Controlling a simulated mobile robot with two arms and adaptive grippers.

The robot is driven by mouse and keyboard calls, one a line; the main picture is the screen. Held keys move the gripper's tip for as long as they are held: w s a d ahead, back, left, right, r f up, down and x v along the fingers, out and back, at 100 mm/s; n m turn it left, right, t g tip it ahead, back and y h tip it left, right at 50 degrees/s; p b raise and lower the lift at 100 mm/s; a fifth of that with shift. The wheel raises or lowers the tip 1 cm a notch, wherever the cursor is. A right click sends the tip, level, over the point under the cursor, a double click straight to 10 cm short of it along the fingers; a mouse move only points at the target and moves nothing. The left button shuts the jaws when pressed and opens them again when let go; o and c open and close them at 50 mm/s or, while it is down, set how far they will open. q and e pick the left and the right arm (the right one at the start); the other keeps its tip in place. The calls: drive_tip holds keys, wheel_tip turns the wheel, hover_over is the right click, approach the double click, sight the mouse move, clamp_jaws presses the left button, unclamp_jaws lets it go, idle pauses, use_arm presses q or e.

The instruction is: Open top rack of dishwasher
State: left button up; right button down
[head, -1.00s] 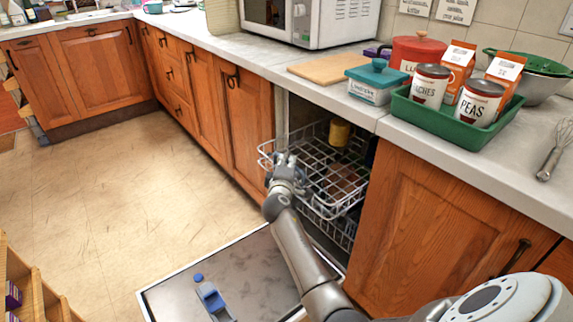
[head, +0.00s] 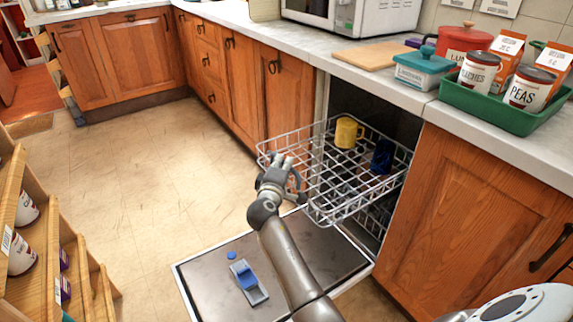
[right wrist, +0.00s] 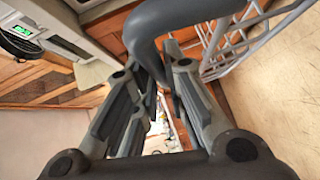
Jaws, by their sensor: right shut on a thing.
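The dishwasher's top rack (head: 325,192), a white wire basket, stands well out of the opening over the lowered door (head: 330,262). A yellow mug (head: 347,131) and a dark blue mug (head: 381,156) are in it. My right gripper (head: 281,168) is at the rack's front left side, shut on its wire rim. In the right wrist view, the rack's white wires (right wrist: 238,40) show at the upper right, beside the gripper's dark fingers (right wrist: 165,85). The exact contact is hidden by the fingers. My left gripper is out of view.
A lower rack (head: 376,218) shows under the top one. A blue and grey item (head: 247,281) lies on the lowered door. Wooden shelves (head: 50,255) with cans stand at the left. The floor (head: 160,180) between is clear. A green tray (head: 490,108) sits on the counter.

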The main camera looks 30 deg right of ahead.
drive_tip(key=c, duration=1.5)
unclamp_jaws()
